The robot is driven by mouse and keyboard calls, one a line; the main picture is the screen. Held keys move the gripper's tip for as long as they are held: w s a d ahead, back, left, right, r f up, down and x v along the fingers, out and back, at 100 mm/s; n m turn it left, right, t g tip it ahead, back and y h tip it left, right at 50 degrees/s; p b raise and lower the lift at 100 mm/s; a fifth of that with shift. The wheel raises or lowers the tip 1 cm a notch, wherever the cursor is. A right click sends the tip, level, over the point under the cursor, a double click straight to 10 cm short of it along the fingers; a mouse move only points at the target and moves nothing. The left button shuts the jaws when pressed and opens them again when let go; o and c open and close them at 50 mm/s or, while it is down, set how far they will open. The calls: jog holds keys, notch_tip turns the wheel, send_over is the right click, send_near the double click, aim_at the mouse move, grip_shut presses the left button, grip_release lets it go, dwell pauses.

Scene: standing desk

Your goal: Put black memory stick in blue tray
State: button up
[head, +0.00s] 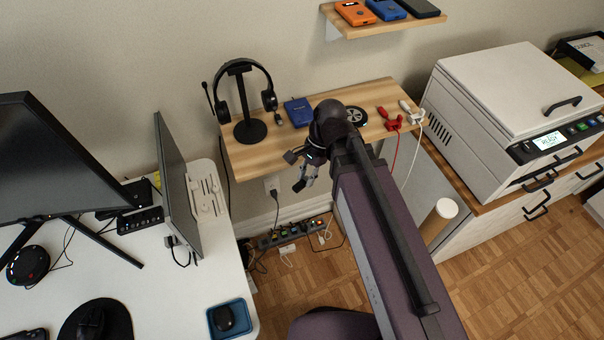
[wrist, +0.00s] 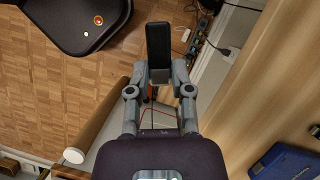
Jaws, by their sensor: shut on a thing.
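My gripper (wrist: 158,78) is shut on the black memory stick (wrist: 158,45), which sticks out past the fingertips in the wrist view. In the head view my gripper (head: 307,178) hangs in front of the wooden wall shelf's front edge, above the floor; the stick (head: 299,186) shows only as a small dark piece at its tips. The blue tray (head: 211,323) sits on the white desk's near right corner, with a rounded black object (head: 223,318) in it. My gripper is apart from the tray, up and to its right in the picture.
The wooden shelf (head: 245,158) holds headphones on a stand (head: 249,128), a blue box (head: 298,111) and cables. A monitor (head: 178,185) stands on the white desk (head: 165,290) left of my gripper. A power strip (head: 290,233) lies below. A white machine (head: 500,110) stands right.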

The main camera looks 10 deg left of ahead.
aim_at(300, 183)
dwell(0.3)
jog(key=shift+r, duration=0.1)
notch_tip(300, 183, up, 4)
jog(key=p, duration=0.3)
jog(key=shift+w+f+p, duration=0.1)
jog(key=shift+f+p, duration=0.15)
jog(key=shift+p, duration=0.1)
jog(key=shift+a, duration=0.15)
dwell(0.6)
